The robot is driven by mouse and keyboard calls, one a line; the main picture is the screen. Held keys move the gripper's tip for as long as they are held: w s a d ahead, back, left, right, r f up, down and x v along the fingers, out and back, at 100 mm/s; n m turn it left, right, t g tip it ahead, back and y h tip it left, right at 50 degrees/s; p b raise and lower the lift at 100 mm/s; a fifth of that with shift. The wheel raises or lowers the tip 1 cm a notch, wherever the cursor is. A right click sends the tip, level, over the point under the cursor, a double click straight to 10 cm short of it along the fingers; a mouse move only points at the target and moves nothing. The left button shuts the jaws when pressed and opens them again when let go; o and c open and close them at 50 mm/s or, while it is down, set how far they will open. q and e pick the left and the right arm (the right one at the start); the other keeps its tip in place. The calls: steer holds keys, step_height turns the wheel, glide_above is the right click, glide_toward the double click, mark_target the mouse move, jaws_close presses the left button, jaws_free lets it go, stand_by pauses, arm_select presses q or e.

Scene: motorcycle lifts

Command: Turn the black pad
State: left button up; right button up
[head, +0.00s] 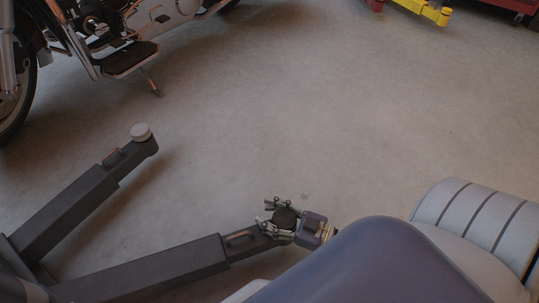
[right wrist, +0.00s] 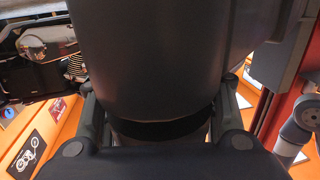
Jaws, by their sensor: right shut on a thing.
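The black pad (head: 285,217) is a dark round disc at the far end of the lower dark lift arm (head: 150,272) in the head view. My right gripper (head: 274,218) is shut on it, with fingers on its upper and lower sides. In the right wrist view a large dark body (right wrist: 160,60) fills the middle, between the two fingers of my right gripper (right wrist: 160,108). It hides most of what lies beyond. I cannot tell in that view where the pad ends and the lift arm begins. My left gripper is not in view.
A motorcycle (head: 120,45) stands at top left. A yellow lift part (head: 420,9) is at the top right. The concrete floor between is clear.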

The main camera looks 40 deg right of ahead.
steer(key=shift+n+y, duration=0.3)
steer(key=shift+y, duration=0.1)
steer(key=shift+c, duration=0.2)
